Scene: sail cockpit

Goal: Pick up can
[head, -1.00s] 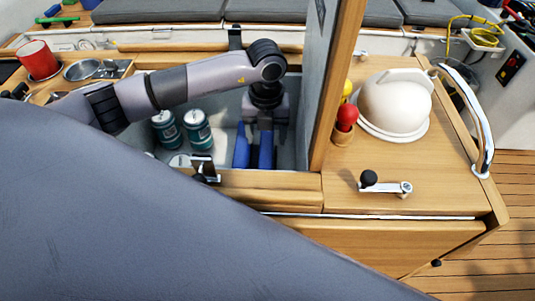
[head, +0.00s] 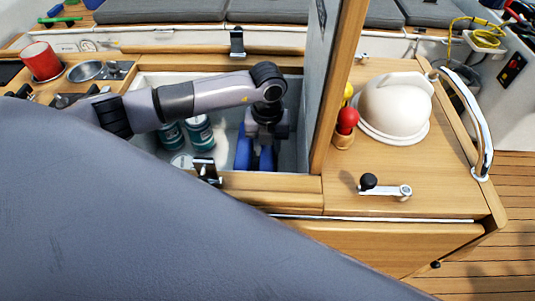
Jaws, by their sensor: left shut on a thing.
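Two teal cans with pale tops stand in the open locker. One can (head: 200,133) shows beside my left forearm, and the other can (head: 172,137) is partly covered by it. A round pale top (head: 182,161) shows low in front of them. My left gripper (head: 257,157) points down inside the locker, to the right of these cans. My right gripper is not in view.
The locker's front rim (head: 270,187) and raised lid (head: 335,90) bound the arm at front and right. A latch (head: 206,170) stands on the rim. A white helmet-like object (head: 394,107) and a winch handle (head: 385,187) lie right. A red mug (head: 41,61) stands left.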

